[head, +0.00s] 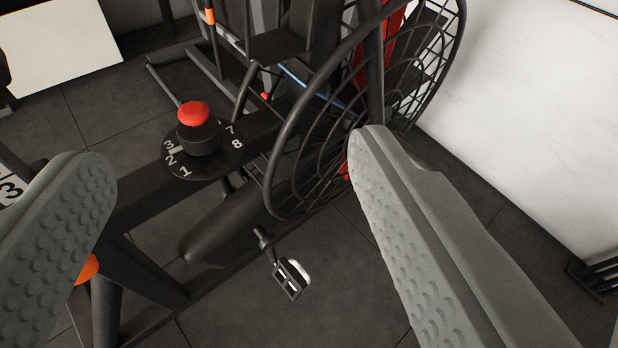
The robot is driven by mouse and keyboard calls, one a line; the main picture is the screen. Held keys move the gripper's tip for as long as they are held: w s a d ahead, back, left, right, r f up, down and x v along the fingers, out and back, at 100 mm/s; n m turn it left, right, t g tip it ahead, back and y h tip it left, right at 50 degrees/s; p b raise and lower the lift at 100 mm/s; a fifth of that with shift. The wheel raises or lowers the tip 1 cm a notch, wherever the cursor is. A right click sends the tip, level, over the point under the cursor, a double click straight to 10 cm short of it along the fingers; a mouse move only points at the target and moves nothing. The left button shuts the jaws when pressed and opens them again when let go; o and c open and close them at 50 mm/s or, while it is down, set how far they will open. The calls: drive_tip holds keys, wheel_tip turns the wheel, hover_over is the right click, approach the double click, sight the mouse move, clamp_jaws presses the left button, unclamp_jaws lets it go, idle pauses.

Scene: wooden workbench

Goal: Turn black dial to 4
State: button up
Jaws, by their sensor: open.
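The black dial (198,139) stands on a round black plate (205,166) with white numbers around its edge. A red cap (194,114) sits on top of the dial. The numbers 1, 2 and 3 show at the front left, and 7 and 8 at the right; the others, 4 included, are hidden behind the dial. A light pointer mark on the dial's left side lies by the 3. My gripper (225,150) is open, with one grey studded finger at the left and one at the right. The dial is between them in the picture, apart from both and seemingly farther away.
The plate sits on the black frame of an exercise bike. A large caged fan wheel (310,150) rises right of the dial, close to the right finger. A pedal (291,279) hangs below. Dark floor tiles are open at the lower middle.

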drive_tip(key=shift+s+d+r, duration=0.2)
drive_tip(key=shift+s+r, duration=0.05)
drive_tip(key=shift+r, duration=0.25)
drive_tip(key=shift+w+f, duration=0.1)
